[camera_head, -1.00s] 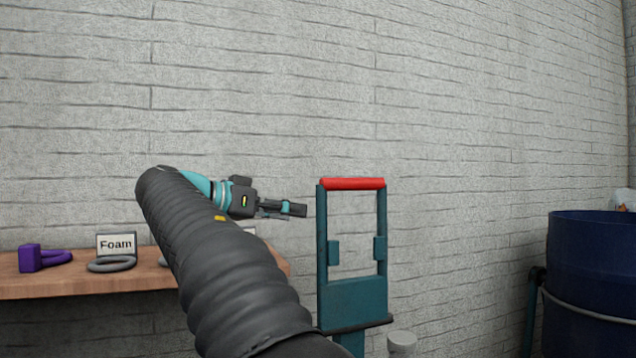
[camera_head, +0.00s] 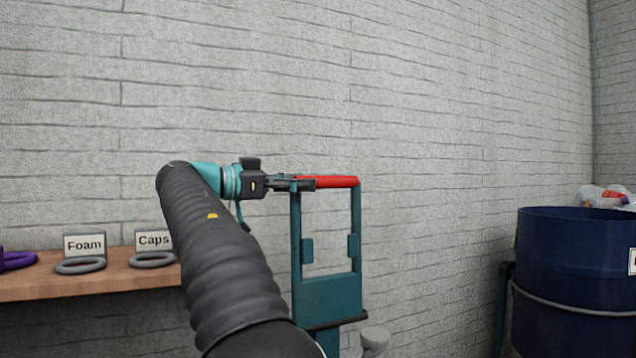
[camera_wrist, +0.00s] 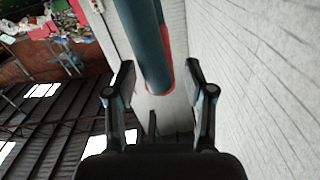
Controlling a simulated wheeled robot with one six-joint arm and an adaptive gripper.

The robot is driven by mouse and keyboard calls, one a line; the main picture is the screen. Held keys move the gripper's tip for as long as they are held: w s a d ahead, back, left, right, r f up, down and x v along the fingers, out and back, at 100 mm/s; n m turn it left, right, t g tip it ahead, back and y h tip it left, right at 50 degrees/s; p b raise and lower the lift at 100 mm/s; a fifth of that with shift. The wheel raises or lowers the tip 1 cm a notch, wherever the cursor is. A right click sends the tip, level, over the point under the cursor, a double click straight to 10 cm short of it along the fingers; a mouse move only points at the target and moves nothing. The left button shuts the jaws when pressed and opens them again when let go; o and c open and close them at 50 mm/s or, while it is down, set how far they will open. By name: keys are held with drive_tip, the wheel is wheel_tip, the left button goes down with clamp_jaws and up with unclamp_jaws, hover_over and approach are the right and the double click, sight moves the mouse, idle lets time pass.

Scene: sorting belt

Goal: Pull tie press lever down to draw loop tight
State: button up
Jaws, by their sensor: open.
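The tie press (camera_head: 328,292) is a teal upright frame with a red bar (camera_head: 338,181) across its top, the lever's handle. My gripper (camera_head: 312,184) is at the left end of the red bar, level with it in the head view. In the wrist view my gripper (camera_wrist: 166,80) is open, its two fingers apart on either side of the teal post (camera_wrist: 146,40). Red of the bar (camera_wrist: 168,62) shows between the fingers, partly hidden behind the post. I cannot tell whether a finger touches the bar. I see no loop.
A wooden shelf (camera_head: 110,284) at the left holds grey rings with "Foam" (camera_head: 85,245) and "Caps" (camera_head: 153,240) signs. A dark blue barrel (camera_head: 575,270) stands at the right. A brick wall is close behind the press. A pale rounded knob (camera_head: 374,340) sits at the press's lower right.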

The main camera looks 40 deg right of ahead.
sight(318, 182)
drive_tip(key=shift+x, duration=2.15)
clamp_jaws()
